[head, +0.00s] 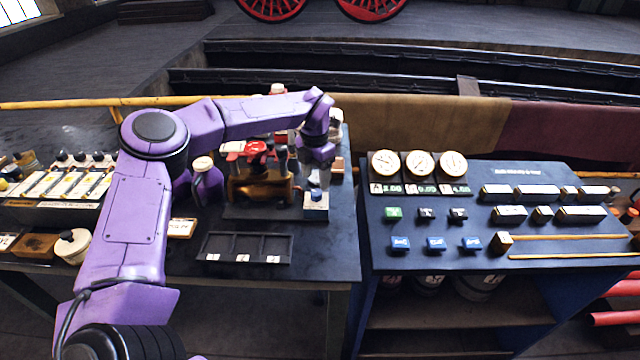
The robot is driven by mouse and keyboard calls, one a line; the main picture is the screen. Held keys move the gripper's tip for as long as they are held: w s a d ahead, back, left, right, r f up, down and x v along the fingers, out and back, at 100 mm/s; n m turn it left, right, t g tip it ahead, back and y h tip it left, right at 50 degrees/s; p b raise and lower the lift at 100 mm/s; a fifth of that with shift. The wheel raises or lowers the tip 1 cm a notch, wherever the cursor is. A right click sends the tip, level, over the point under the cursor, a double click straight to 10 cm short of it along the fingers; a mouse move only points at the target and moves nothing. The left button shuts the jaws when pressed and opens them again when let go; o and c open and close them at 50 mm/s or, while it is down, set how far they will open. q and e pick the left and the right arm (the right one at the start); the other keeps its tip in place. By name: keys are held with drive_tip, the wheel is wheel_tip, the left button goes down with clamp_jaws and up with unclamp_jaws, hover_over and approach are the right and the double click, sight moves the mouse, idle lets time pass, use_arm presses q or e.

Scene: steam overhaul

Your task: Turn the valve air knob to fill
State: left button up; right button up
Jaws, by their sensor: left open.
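A small valve model with red handwheels (257,148) and a brass-brown body (262,186) stands on a dark base on the left table. A small white-and-blue block (315,208) sits at the right end of that base. My left gripper (318,184) points down just above this block, its jaws open. I cannot tell whether the fingers touch anything. Which part is the valve air knob, and its setting, is too small to read. My purple left arm hides part of the table behind it. My right gripper is out of view.
An empty dark three-slot tray (246,248) lies in front of the model. The right blue bench (470,215) carries three gauges (419,164), labelled blocks and rods. A yellow rail (60,104) runs behind the left table.

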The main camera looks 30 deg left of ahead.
sight(318, 190)
use_arm(q)
drive_tip(key=f, duration=0.1)
drive_tip(key=s+f+p, duration=0.1)
drive_tip(key=shift+s+f, duration=0.1)
drive_tip(key=shift+f, duration=0.3)
drive_tip(key=w+f, duration=0.1)
drive_tip(key=f, duration=0.1)
drive_tip(key=shift+w+f, duration=0.35)
drive_tip(key=shift+f, duration=0.05)
drive_tip(key=shift+w+f, duration=0.2)
drive_tip(key=shift+f, duration=0.05)
drive_tip(key=shift+s+r, duration=0.25)
drive_tip(key=shift+s, duration=0.05)
drive_tip(key=shift+s+r, duration=0.1)
drive_tip(key=shift+s, duration=0.1)
drive_tip(key=c, duration=1)
drive_tip(key=shift+c, duration=0.2)
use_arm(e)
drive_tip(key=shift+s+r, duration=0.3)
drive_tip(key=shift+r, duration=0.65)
